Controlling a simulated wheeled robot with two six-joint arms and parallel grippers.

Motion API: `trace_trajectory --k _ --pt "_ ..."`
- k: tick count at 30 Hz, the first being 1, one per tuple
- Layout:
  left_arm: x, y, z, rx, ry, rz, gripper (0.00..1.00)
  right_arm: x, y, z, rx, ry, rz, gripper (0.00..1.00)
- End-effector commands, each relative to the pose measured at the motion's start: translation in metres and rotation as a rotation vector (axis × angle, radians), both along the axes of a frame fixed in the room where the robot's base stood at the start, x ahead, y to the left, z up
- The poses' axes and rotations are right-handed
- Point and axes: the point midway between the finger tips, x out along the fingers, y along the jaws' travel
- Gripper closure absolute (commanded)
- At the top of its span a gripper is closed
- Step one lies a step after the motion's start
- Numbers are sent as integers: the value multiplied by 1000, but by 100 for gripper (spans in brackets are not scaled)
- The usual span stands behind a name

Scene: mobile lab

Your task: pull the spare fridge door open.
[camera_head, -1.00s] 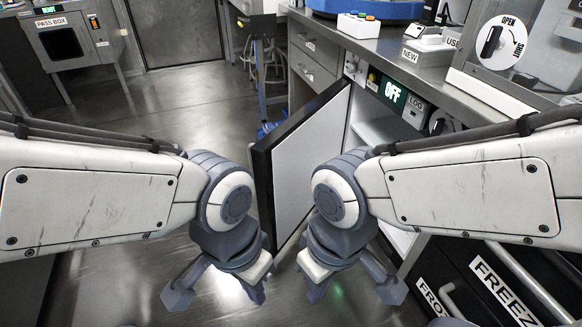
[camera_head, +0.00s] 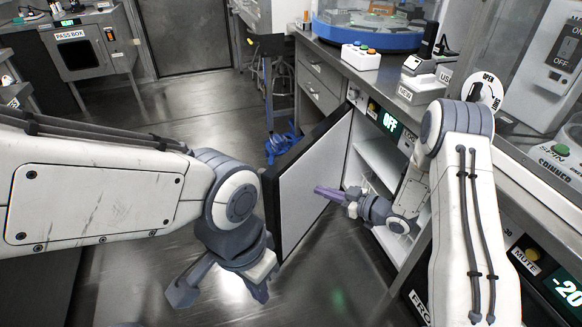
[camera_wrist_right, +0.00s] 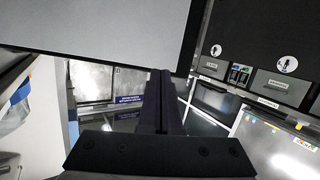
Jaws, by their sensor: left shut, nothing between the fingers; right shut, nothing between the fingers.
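Pale shelves (camera_head: 380,160) show inside. My right gripper (camera_head: 322,191) is shut and empty, its fingers pointing left in front of the door's inner face; I cannot tell whether they touch it. In the right wrist view the shut fingers (camera_wrist_right: 161,85) overlap the lower edge of a pale panel with a dark rim (camera_wrist_right: 130,25). My left gripper (camera_head: 259,291) is shut and empty, hanging low left of the door.
The counter (camera_head: 375,75) carries a button box (camera_head: 361,55) and a blue round machine (camera_head: 365,30). A freezer panel reading -20 (camera_head: 565,292) is at lower right. A pass box (camera_head: 75,50) stands at the back left.

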Motion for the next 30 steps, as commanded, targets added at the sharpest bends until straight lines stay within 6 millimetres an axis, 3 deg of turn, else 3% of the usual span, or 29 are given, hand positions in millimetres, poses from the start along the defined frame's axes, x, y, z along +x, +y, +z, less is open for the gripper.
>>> trace_trajectory --k 1,5,10,24,30 --pt "0 0 9 0 0 0 100 -8 -9 2 68 -12 9 100" --pt "0 0 13 0 0 0 100 -23 -19 6 190 -50 37 100" --pt "0 0 12 0 0 0 100 -26 -16 8 238 -67 52 100" --pt "0 0 -2 0 0 0 100 27 61 7 236 -68 55 100" --pt "0 0 -7 0 0 0 100 45 84 7 235 -67 53 100"
